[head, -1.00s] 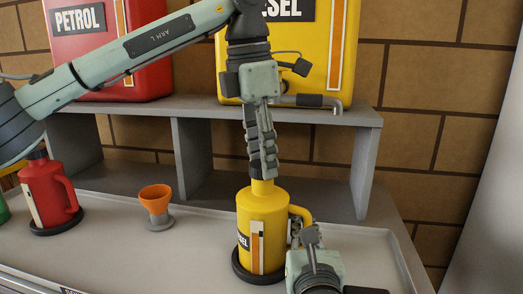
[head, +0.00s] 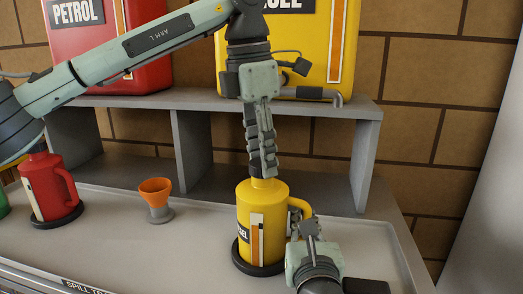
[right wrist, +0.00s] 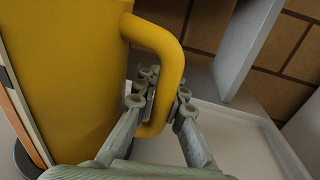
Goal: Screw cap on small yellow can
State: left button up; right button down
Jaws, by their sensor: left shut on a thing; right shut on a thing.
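The small yellow can (head: 248,213) stands upright in a dark round holder (head: 243,262) on the tray bench, its handle to the right. My left gripper (head: 263,172) points straight down over the can's neck, its fingers closed together. The cap is hidden among these fingers, so I cannot see how it sits on the neck. My right gripper (head: 302,222) is shut around the can's handle (head: 301,204). In the right wrist view, the fingers of the right gripper (right wrist: 161,100) lie on both sides of the yellow handle (right wrist: 175,70).
A grey shelf (head: 300,110) behind carries large red (head: 150,75) and yellow (head: 345,60) tanks. An orange funnel (head: 156,187) stands left of the can. A small red can (head: 43,190) stands farther left. The tray between funnel and yellow can is clear.

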pick_arm(q)
jog(key=m, duration=0.4)
jog(key=shift+w+m+g, duration=0.1)
jog(key=shift+m+g, duration=0.2)
jog(key=m, duration=0.4)
jog(key=shift+m+g, duration=0.3)
jog(key=shift+m, duration=0.1)
jog(key=m, duration=0.7)
jog(key=shift+d+g+y, duration=0.1)
jog(key=shift+g+y, duration=0.2)
jog(key=m, duration=0.7)
jog(key=shift+y, duration=0.4)
jog(key=m, duration=0.4)
jog(key=shift+m, duration=0.4)
jog(key=m, duration=0.4)
jog(key=shift+d+f+y, duration=0.1)
jog(key=shift+y, duration=0.3)
jog(key=o, duration=0.8)
jog(key=shift+c, duration=0.2)
